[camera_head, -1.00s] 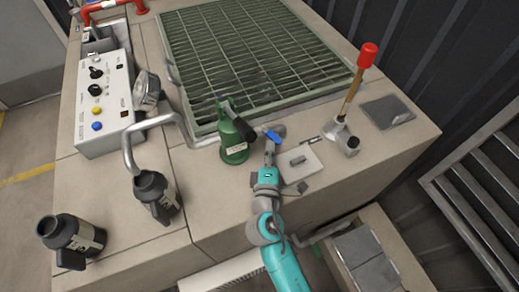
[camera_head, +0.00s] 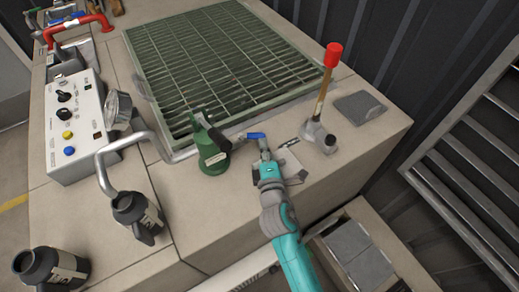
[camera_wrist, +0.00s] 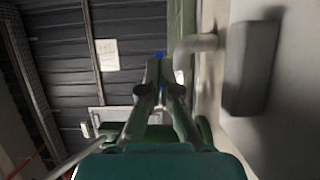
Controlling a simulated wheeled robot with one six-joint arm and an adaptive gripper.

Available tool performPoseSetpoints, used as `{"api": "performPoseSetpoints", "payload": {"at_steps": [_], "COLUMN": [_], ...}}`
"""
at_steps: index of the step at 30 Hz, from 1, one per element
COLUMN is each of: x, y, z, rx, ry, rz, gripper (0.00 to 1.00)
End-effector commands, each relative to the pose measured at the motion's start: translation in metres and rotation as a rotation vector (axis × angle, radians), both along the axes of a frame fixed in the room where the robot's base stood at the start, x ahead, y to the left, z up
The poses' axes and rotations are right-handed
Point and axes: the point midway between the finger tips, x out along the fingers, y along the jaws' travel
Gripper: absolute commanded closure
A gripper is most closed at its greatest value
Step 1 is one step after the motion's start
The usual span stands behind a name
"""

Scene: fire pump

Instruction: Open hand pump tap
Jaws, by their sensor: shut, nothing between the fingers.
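The tap's blue lever (camera_head: 255,136) lies nearly level in the head view, on the front ledge beside the grating. A small blue tip (camera_wrist: 159,55) shows at my fingertips in the wrist view. My gripper (camera_head: 265,152) is just below the lever's right end in the head view. Its fingers are closed together, with nothing held; I cannot tell whether they touch the lever. The hand pump's upright handle (camera_head: 325,90) has a red grip and stands to the right. My gripper hides part of the tap body.
A green bottle-shaped fitting (camera_head: 212,150) with a black nozzle stands close left of my gripper. A green grating (camera_head: 225,65) lies behind. A bent grey pipe (camera_head: 104,175), a dark nozzle (camera_head: 135,212) and a white control box (camera_head: 72,125) are further left.

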Motion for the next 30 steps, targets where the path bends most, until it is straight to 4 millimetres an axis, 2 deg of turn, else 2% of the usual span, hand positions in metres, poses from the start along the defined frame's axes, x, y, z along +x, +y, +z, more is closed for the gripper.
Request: {"api": "performPoseSetpoints", "payload": {"at_steps": [12,30], "x": [0.013,0.015], "y": [-0.006,-0.007], "z": [0.000,0.000], "rx": [0.000,0.000], "ry": [-0.001,0.000], "rz": [0.000,0.000], "gripper": [1.00,1.00]}}
